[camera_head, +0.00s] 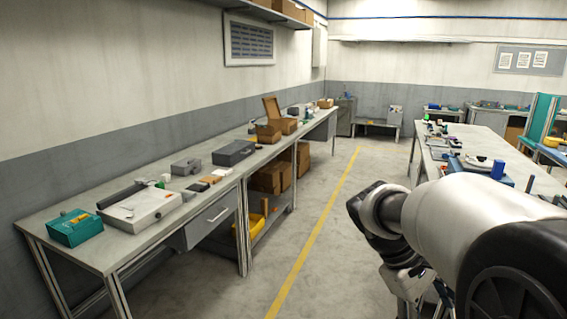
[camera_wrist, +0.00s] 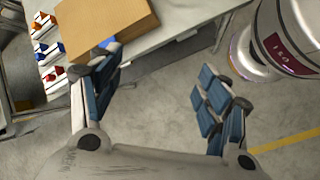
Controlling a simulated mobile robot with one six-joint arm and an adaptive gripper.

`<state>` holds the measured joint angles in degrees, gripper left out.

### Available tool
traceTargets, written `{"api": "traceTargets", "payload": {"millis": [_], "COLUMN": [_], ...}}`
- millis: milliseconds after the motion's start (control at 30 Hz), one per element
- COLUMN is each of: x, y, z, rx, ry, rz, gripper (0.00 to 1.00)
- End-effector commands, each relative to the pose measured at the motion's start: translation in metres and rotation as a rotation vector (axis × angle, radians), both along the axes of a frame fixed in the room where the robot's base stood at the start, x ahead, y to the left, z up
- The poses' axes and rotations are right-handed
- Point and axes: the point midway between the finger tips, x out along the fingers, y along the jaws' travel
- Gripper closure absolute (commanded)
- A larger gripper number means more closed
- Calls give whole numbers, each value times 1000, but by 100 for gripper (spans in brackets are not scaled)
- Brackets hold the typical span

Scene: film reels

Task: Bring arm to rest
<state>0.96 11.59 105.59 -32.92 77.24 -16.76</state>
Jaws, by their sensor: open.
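My gripper (camera_wrist: 162,72) is open in the wrist view, its two blue-padded fingers spread wide apart. Nothing is between the fingers; bare floor shows there. In the head view my arm reaches in from the lower right, over the floor beside the right-hand bench. Its far end points down, and the fingers are not clear there. No film reel can be told for certain in either view.
A long bench (camera_head: 150,238) with boxes and tools runs along the left wall. Another bench (camera_head: 473,133) stands right. The aisle with a yellow line (camera_head: 312,238) is clear. In the wrist view, a cardboard box (camera_wrist: 100,18) lies near the left finger, on a grey surface.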

Motion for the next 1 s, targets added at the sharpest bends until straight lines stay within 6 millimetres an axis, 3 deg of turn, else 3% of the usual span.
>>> {"api": "traceTargets", "payload": {"millis": [200, 500, 700, 1000], "x": [-66, -137, -156, -158], "y": [50, 113, 134, 137], "z": [19, 12, 4, 2], "rx": [199, 474, 577, 592], "ry": [-274, -599, -704, -720], "rz": [-111, -281, -349, -360], "gripper": [30, 30, 30, 30]}}
